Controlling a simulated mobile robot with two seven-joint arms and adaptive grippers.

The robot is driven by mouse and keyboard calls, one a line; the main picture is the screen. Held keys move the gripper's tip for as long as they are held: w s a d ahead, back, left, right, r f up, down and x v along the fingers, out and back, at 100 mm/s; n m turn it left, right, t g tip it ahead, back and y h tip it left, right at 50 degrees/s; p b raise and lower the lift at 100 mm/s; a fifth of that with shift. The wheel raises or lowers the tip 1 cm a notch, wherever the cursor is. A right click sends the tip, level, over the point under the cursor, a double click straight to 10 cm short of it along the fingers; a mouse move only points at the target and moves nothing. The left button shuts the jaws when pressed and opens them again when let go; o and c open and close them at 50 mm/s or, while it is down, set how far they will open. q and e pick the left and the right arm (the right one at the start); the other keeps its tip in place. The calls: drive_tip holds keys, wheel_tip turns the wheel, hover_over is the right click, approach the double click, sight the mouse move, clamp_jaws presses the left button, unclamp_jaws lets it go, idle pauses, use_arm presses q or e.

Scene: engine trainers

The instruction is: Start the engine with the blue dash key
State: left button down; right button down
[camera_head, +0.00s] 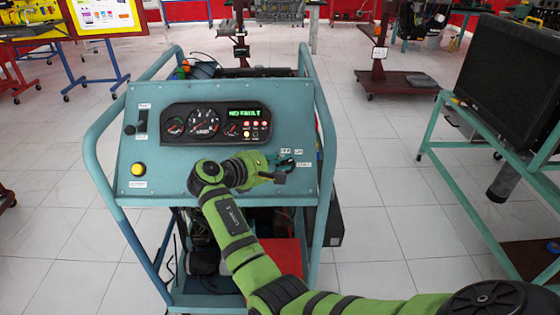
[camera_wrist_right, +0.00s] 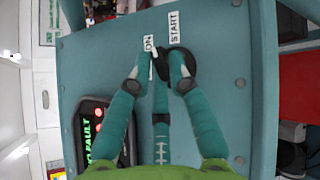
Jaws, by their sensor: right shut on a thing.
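The teal dash panel (camera_head: 225,110) carries gauges and a green display reading "NO FAULT". My right gripper (camera_head: 287,164) is at the key switch on the panel's right side, beside small white labels. In the right wrist view its teal fingers (camera_wrist_right: 164,64) are closed together at the dark round switch (camera_wrist_right: 186,70). The "ON" label (camera_wrist_right: 149,43) and "START" label (camera_wrist_right: 174,26) sit just past the fingertips. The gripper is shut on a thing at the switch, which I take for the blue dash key. The fingers hide most of it, and its turn angle cannot be told. My left gripper is out of view.
A yellow button (camera_head: 138,169) and a black lever switch (camera_head: 141,121) are on the panel's left. The panel stands on a teal tube frame (camera_head: 328,150). A stand with a black screen (camera_head: 510,85) is at the right.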

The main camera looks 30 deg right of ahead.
drive_tip(key=shift+w+r+m+g+y, duration=0.1)
drive_tip(key=shift+m+g+y, duration=0.3)
drive_tip(key=shift+m+g, duration=0.5)
drive_tip(key=c, duration=1.1)
unclamp_jaws()
drive_tip(key=shift+d, duration=0.1)
drive_tip(key=shift+c, duration=0.2)
drive_tip(key=v, duration=0.7)
drive_tip(key=shift+a, duration=0.25)
